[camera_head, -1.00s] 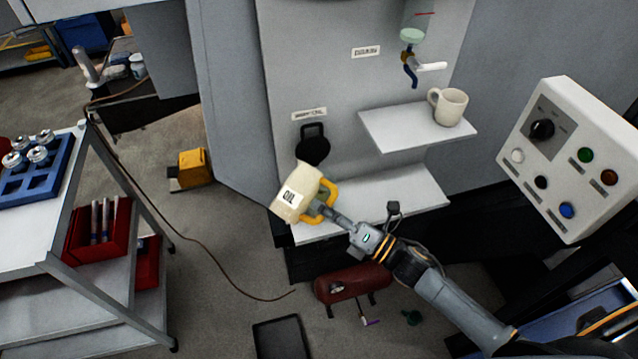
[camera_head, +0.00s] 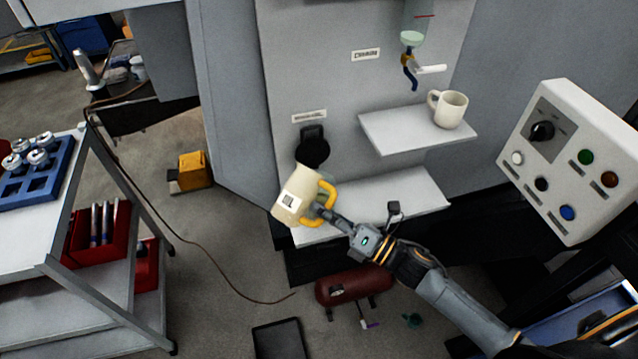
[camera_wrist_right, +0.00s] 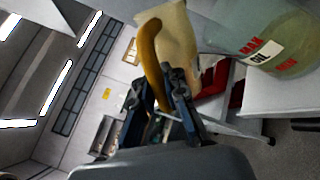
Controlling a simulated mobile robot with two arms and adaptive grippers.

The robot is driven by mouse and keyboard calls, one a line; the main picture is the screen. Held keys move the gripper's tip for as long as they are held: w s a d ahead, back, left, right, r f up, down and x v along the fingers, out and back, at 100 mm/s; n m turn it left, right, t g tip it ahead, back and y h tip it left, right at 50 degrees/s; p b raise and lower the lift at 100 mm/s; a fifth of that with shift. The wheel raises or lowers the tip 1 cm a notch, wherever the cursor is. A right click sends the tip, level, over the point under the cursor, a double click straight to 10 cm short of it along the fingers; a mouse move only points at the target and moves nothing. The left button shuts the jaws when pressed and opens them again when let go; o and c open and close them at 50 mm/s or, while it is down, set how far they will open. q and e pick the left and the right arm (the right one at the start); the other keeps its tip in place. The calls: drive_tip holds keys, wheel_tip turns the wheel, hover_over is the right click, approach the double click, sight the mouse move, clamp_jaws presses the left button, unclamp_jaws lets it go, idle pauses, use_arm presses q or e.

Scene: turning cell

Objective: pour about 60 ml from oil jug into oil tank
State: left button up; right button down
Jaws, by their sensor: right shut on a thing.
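The cream oil jug (camera_head: 293,205) with a yellow handle and an "OIL" label is at the left end of the lower shelf, in front of the machine panel. My right gripper (camera_head: 322,212) is shut on its handle. The right wrist view shows the yellow handle (camera_wrist_right: 152,55) between the fingers (camera_wrist_right: 163,92) and the cream jug body (camera_wrist_right: 178,35) beyond. There, a clear greenish tank (camera_wrist_right: 270,35) marked MAX, OIL and MIN is close to the jug. A black round part (camera_head: 312,152) is just above the jug in the head view. I see no oil stream. My left gripper is out of view.
A white mug (camera_head: 449,110) stands on the upper shelf (camera_head: 400,138) below a tap (camera_head: 411,72). A control box (camera_head: 570,165) is at right. A trolley (camera_head: 100,275) is at left. A red cylinder (camera_head: 352,286) and a dark tray (camera_head: 282,340) are on the floor.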

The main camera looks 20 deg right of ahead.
drive_tip(key=shift+n, duration=0.3)
drive_tip(key=n, duration=0.2)
drive_tip(key=shift+r+n+g+b, duration=0.25)
drive_tip(key=shift+n+g+b, duration=0.05)
drive_tip(key=shift+g+b, duration=0.1)
wheel_tip(320, 180, down, 6)
drive_tip(key=s+a+n+h+b, duration=0.1)
drive_tip(key=n+h+b, duration=0.1)
drive_tip(key=n+b, duration=0.4)
drive_tip(key=shift+s+a+f+b, duration=0.15)
drive_tip(key=shift+s+a+b, duration=0.25)
drive_tip(key=shift+b, duration=1.2)
